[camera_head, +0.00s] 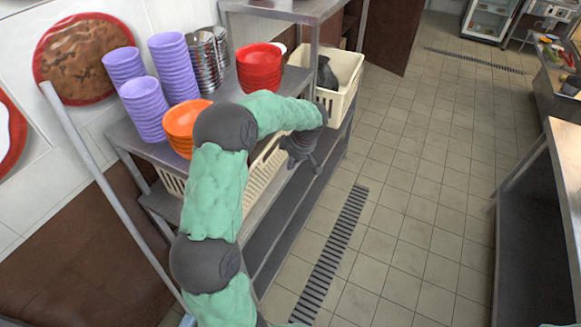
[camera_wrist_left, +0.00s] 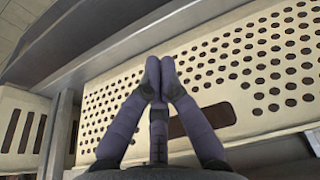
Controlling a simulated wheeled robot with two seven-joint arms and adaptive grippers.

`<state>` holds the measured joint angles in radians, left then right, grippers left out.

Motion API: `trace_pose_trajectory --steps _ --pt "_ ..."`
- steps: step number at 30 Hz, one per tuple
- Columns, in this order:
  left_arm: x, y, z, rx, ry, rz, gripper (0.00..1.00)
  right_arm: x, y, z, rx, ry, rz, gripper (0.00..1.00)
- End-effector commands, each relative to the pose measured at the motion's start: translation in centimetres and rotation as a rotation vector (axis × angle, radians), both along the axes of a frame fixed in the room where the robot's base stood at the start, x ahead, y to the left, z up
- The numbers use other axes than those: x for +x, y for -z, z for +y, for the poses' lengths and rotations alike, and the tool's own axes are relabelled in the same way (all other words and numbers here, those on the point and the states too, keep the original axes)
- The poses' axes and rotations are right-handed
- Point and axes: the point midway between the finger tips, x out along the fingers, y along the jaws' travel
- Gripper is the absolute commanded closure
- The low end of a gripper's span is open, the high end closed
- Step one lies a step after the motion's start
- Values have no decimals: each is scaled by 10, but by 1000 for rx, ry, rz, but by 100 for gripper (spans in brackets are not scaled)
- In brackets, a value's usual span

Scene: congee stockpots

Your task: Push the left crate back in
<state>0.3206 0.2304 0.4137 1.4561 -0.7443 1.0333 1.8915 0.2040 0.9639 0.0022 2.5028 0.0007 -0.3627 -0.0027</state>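A cream perforated crate (camera_head: 264,172) sits on the shelf under the bowls in the head view, partly hidden by my left arm. In the left wrist view its holed wall (camera_wrist_left: 255,65) fills much of the picture, with a dark handle slot. My left gripper (camera_head: 300,158) is in front of this crate. In the wrist view the fingertips (camera_wrist_left: 160,72) are together with nothing between them, over the crate's wall. I cannot tell whether they touch it. My right gripper is not in view.
Another cream crate (camera_head: 345,92) with a dark item stands at the far right of the rack. Purple bowls (camera_head: 172,68), red bowls (camera_head: 259,68) and orange bowls (camera_head: 180,122) stand on the top shelf (camera_head: 225,88). The tiled floor (camera_head: 400,200) beside the rack is clear.

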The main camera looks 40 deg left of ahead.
Motion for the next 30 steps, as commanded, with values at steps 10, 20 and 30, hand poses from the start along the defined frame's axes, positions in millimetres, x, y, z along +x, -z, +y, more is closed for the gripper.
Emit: trace_pose_trajectory --steps 10,20,30 --pt "4 -56 -16 0 1 0 100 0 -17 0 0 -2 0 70" --pt "5 -80 -23 -1 0 1 100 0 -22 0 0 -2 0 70" --pt "8 -53 -42 -51 93 22 100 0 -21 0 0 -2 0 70"
